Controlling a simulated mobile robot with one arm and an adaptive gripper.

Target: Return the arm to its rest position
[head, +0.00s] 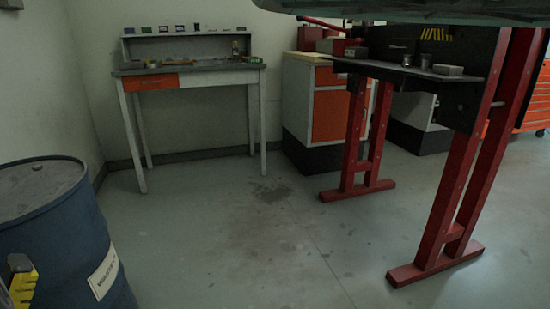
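My gripper does not show in the head view, and I cannot make out any of my arm. No gate valve can be made out in this view either. The arm's pose cannot be told from this picture.
A blue barrel (45,235) stands at the left, with a yellow and black object (22,285) before it. A workbench (190,75) is at the back wall. A red-legged stand (460,190) is at the right, near an orange-fronted cabinet (328,115). The middle floor is clear.

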